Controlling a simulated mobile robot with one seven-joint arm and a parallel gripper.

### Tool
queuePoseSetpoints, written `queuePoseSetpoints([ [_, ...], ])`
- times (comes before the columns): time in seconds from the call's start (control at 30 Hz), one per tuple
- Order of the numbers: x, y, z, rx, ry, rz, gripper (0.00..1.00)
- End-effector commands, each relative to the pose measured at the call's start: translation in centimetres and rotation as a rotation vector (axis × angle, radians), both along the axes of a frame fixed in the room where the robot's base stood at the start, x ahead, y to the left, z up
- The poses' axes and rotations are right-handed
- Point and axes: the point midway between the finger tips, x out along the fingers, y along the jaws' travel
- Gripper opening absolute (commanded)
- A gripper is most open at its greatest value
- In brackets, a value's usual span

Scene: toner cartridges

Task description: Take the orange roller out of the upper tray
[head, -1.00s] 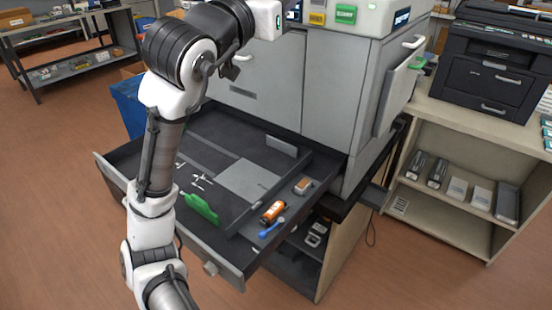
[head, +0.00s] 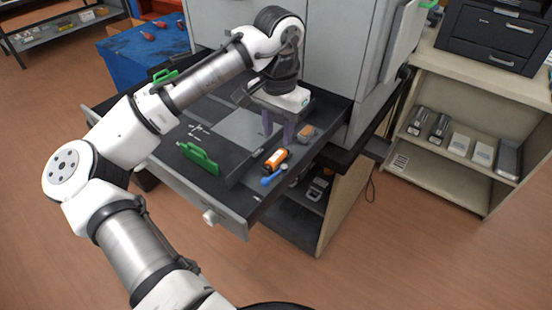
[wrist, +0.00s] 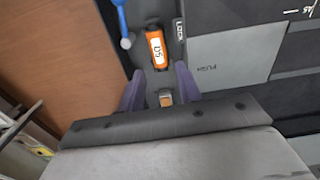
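The orange roller (head: 275,160), with black ends and a white label, lies in the narrow right-hand compartment of the pulled-out upper tray (head: 232,220). It also shows in the wrist view (wrist: 157,50), ahead of the fingertips. My gripper (head: 279,138) points down over the tray, a little behind the roller. In the wrist view its two purple fingers (wrist: 160,80) are spread apart, with nothing held between them. A small grey and orange block (wrist: 165,98) shows between the fingers, lower down in the tray.
A blue tool (head: 272,177) with a round end lies beside the roller. A green handle (head: 198,158) and small white parts lie in the wider compartment. A divider separates the compartments. The cabinet front stands behind the tray, and a lower shelf with dark items lies below right.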

Motion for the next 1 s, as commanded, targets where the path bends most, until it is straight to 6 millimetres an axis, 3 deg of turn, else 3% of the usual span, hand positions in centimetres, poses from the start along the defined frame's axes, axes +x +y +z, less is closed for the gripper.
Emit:
queuePoseSetpoints([
  [0.27, -0.2, 0.1, -2.3, 0.001, 0.001, -0.001, 0.35],
  [0.5, -0.4, 0.1, -5.7, -0.001, 0.000, -0.001, 0.35],
  [0.83, -0.3, 0.0, -6.5, -0.002, -0.002, -0.001, 0.35],
  [1.0, -0.3, 0.0, -6.5, -0.002, -0.002, -0.001, 0.12],
])
